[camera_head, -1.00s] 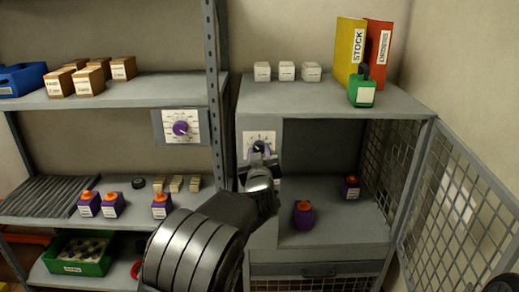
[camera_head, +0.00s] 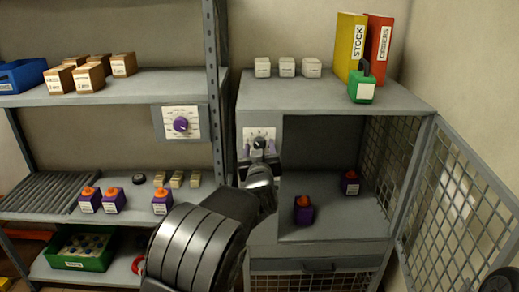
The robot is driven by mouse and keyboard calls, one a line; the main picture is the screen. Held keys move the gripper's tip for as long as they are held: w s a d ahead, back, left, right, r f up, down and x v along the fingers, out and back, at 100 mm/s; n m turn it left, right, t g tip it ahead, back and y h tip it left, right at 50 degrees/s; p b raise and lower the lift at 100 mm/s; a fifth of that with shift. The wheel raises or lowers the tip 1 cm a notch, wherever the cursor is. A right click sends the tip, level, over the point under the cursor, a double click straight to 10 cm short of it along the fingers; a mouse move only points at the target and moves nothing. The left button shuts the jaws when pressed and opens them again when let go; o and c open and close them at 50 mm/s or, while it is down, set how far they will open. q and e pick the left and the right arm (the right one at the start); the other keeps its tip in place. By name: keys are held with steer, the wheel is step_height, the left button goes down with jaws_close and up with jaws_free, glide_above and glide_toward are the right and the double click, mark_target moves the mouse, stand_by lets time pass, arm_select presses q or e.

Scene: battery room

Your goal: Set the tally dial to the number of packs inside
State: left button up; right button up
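A dial plate (camera_head: 249,133) with a dark knob (camera_head: 259,143) is on the cabinet's front panel, left of its opening. Its marks are too small to read. My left gripper (camera_head: 260,149) is at this knob, its fingertips apart on either side; I cannot tell whether they touch it. The gripper and wrist hide the lower part of the plate. Inside the open cabinet (camera_head: 345,226) stand two purple packs with orange tops, one in front (camera_head: 304,214) and one farther back at the right (camera_head: 350,186). My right gripper is not in view.
The mesh door (camera_head: 460,205) stands open at the right. Another dial with a purple knob (camera_head: 181,124) is on the left rack. Several purple packs (camera_head: 114,203) stand on that rack. White boxes (camera_head: 287,67), binders (camera_head: 351,45) and a green item (camera_head: 362,90) are on the cabinet top.

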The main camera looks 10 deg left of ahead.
arm_select(q)
steer(key=v, duration=0.8)
steer(key=shift+b, duration=0.45)
steer(key=shift+w, duration=0.1)
